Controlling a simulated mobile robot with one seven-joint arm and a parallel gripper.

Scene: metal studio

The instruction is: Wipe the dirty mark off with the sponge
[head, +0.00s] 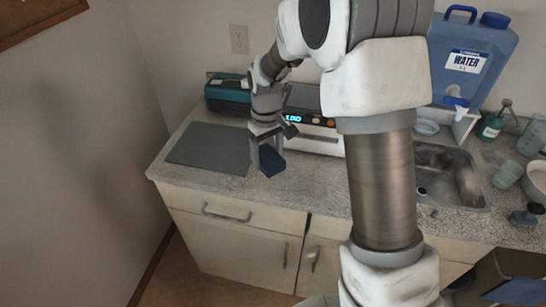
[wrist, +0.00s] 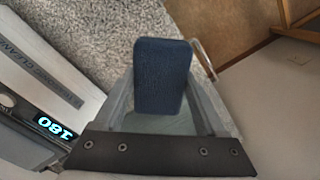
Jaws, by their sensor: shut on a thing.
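A dark blue sponge (head: 271,161) is held between the fingers of my gripper (head: 266,168), over the speckled countertop (head: 222,182) near its front edge. In the wrist view the sponge (wrist: 162,72) stands out between the two grey fingers of my gripper (wrist: 163,108). The gripper is shut on it. I cannot tell whether the sponge touches the counter. I cannot make out a dirty mark in either view; the sponge, gripper and arm cover parts of the counter.
A grey-green mat (head: 210,147) lies left of my gripper. A teal box (head: 228,93) stands behind it. A device with a lit display (head: 315,130) is close on the right. Farther right are a sink (head: 450,170), a blue water container (head: 470,55) and bottles.

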